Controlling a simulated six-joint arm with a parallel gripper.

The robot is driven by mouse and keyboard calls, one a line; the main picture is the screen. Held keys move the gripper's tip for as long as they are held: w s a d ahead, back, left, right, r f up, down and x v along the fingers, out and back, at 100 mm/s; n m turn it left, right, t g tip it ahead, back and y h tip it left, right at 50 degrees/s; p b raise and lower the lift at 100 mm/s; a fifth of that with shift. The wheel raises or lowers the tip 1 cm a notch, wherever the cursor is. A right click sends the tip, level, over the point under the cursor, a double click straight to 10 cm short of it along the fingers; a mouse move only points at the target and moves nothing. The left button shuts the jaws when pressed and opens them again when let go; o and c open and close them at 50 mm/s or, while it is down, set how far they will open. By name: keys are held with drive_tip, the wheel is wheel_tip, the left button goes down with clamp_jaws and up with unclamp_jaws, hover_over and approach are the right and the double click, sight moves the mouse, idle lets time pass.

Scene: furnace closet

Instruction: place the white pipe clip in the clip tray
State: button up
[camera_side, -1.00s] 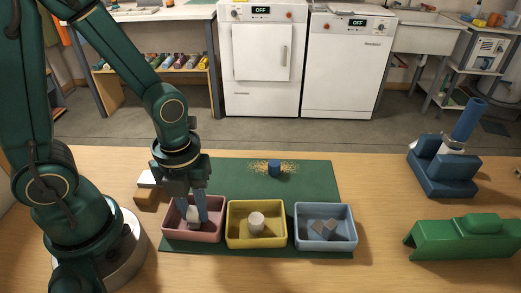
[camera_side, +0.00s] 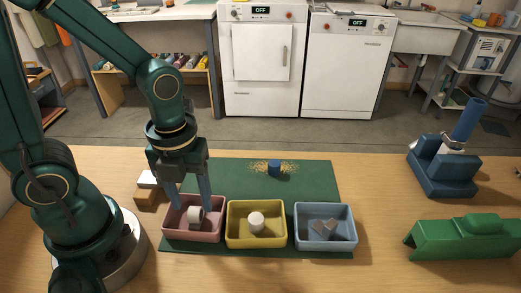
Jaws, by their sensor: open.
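The white pipe clip (camera_side: 195,215) is a small, white, ring-like piece. It lies inside the pink tray (camera_side: 207,235), the leftmost of three trays in a row. My gripper (camera_side: 192,203) is above the pink tray with its two blue-grey fingers spread. The fingers are on either side of the clip, apart from it as far as I can see. Nothing is held between them. The picture does not show any label that marks the clip tray.
A yellow tray (camera_side: 257,241) with a white round piece and a blue tray (camera_side: 325,243) with grey pieces stand to the right on a green mat (camera_side: 225,175). A blue cylinder (camera_side: 274,168) stands behind on scattered grains. A blue fixture (camera_side: 442,175) and green block (camera_side: 462,241) are at right.

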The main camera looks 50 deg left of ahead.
sight(194, 210)
wheel_tip(194, 210, up, 11)
drive_tip(key=n+t, duration=0.5)
drive_tip(key=n, duration=2.2)
drive_tip(key=shift+a+r+t, duration=0.15)
drive_tip(key=shift+a+t, duration=0.15)
drive_tip(key=shift+a, duration=0.15)
